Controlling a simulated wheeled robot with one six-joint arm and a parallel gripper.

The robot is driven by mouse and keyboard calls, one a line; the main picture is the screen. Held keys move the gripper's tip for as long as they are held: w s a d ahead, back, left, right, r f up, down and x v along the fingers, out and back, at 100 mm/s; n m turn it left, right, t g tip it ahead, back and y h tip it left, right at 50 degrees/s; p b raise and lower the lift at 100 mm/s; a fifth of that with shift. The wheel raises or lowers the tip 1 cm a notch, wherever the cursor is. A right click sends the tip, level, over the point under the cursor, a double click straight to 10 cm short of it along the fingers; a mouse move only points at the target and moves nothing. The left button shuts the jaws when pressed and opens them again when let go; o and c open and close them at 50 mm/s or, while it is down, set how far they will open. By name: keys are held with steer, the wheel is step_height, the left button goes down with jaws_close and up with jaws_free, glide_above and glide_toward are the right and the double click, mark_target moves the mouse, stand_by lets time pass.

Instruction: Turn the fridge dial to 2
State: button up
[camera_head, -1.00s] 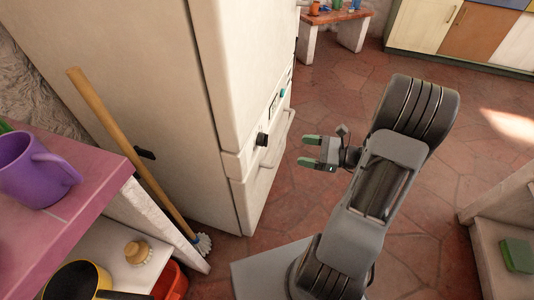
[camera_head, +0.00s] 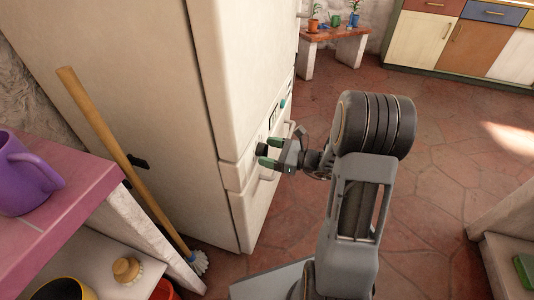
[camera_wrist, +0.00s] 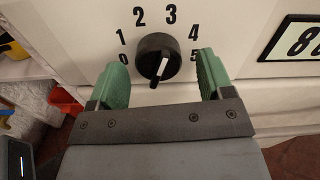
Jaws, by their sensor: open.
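The fridge dial (camera_wrist: 158,56) is a round black knob on the white fridge front, with the numbers 0 to 5 arced around its sides and top. Its white mark shows on the knob's lower part, pointing down and slightly left, not at the 2. My gripper (camera_wrist: 162,66) is open, with its green fingers on either side of the dial and a gap to it on each side. In the head view, my gripper (camera_head: 270,152) is right at the dial (camera_head: 261,151), and the fingers partly hide it. I cannot tell whether they touch it.
A broom (camera_head: 125,160) leans by the fridge's left side. A pink-topped shelf (camera_head: 80,195) with a purple mug (camera_head: 25,178) stands at left.

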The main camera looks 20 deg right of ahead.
steer(key=shift+w+a, duration=0.15)
steer(key=shift+a, duration=0.1)
steer(key=c, duration=0.9)
